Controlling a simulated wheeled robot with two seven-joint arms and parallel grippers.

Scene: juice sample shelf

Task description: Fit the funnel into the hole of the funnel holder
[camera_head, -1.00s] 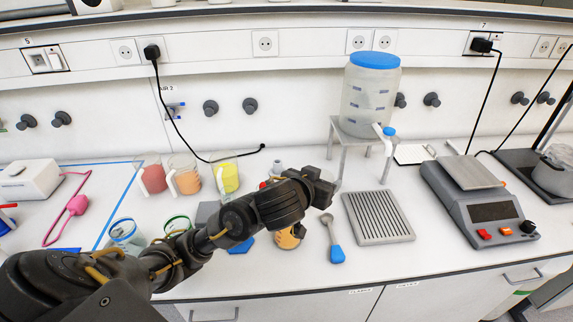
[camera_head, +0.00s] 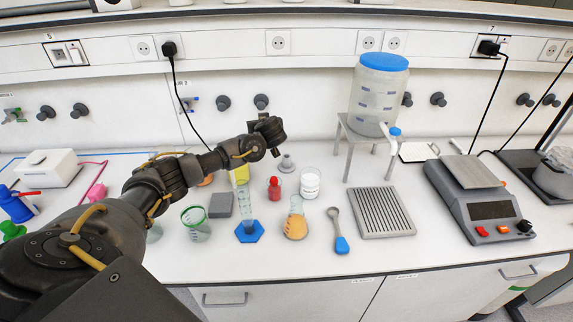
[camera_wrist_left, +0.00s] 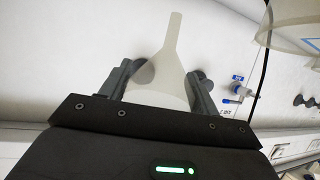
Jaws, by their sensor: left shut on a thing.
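The translucent, whitish funnel (camera_wrist_left: 167,72) is between the fingers of my left gripper (camera_wrist_left: 170,88) in the left wrist view. Its wide end is towards the palm and its narrow stem points away from it. In the head view my left gripper (camera_head: 270,127) is raised above the back of the bench, and the funnel is hidden there. A small grey piece with a wide round base (camera_head: 287,163) stands on the bench just below and right of the gripper. I cannot tell whether it is the funnel holder. My right gripper is not in view.
A red-capped bottle (camera_head: 274,188), a white jar (camera_head: 310,184), an orange-filled flask (camera_head: 296,222) and a cylinder on a blue base (camera_head: 249,232) stand in front. A dispenser tank (camera_head: 377,98), drain rack (camera_head: 381,212) and scale (camera_head: 478,205) are to the right.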

